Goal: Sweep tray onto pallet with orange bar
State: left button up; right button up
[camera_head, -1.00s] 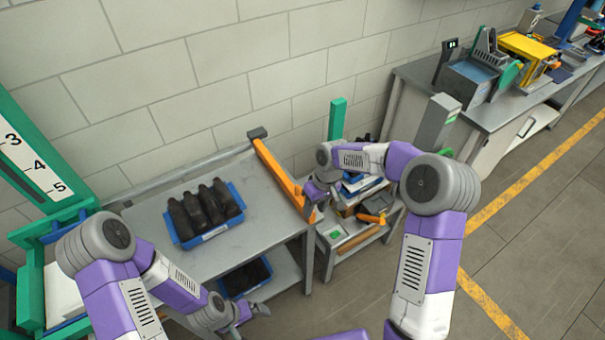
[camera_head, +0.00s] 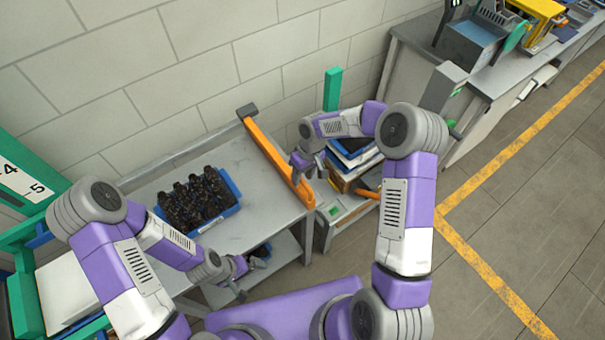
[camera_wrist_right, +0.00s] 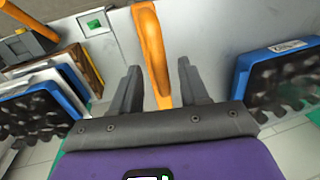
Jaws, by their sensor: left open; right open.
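The orange bar (camera_head: 268,150) runs along the table's right side. My right gripper (camera_head: 306,168) is open at the bar's near end; in the right wrist view the bar (camera_wrist_right: 150,45) lies between its spread fingers, with no visible grip. My left gripper (camera_head: 248,277) is open and empty by the table's front edge. I cannot tell which surface is the pallet.
A green-posted rack (camera_head: 22,300) with a white top stands left of the table. A cart with stacked blue trays (camera_head: 352,158) stands close to the right. A lower shelf (camera_head: 285,262) lies beneath the table. Open floor (camera_head: 520,220) lies further right.

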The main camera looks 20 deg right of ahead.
jog(key=shift+f, duration=0.15)
jog(key=shift+c, duration=0.3)
grip_shut()
